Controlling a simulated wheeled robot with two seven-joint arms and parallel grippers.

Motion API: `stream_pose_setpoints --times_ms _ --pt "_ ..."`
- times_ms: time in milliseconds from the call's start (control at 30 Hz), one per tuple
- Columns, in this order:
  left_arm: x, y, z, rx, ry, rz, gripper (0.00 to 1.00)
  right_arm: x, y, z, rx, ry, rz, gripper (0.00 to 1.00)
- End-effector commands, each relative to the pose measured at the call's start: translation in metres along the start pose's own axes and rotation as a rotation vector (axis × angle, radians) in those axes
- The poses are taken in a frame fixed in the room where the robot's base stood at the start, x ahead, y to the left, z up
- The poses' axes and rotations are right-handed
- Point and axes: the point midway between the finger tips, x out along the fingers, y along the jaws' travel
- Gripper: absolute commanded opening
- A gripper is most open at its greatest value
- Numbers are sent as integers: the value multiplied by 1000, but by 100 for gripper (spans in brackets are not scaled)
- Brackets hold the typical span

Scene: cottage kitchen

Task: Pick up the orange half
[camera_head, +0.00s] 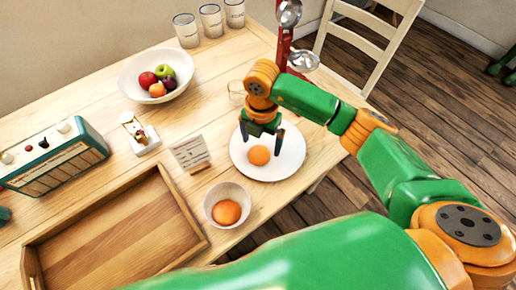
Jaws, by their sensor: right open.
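A small round orange piece (259,155), which looks like the orange half, lies near the middle of a white plate (291,165) on the table. A second orange piece (226,212) sits in a small white bowl (212,197) to the lower left of the plate. I cannot see a cut face on either. My right gripper (262,140) points down over the plate, its two dark fingers spread apart and empty, with the piece on the plate showing just below and between them. I cannot tell the exact height of the fingertips. My left gripper is not in view.
A wooden tray (200,240) fills the table's front left. The table edge is close right of the plate.

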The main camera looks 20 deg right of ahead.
Motion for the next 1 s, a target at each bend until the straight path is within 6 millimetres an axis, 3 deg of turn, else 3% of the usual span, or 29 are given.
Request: stream_pose_setpoints --times_ms 100,200,433,467,600,633,1000 --pt "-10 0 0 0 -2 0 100 22 3 -2 -2 5 -3 100" --pt "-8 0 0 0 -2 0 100 39 3 -2 -2 4 0 100" --pt "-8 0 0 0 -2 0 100 43 4 -2 -5 3 4 100" --pt "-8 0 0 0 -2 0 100 43 4 -2 -5 3 4 97" --pt "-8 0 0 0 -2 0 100 43 4 -2 -5 4 4 60" --pt "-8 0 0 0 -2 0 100 43 4 -2 -5 4 4 57" --pt "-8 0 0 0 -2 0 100 36 5 -2 -5 5 7 57"
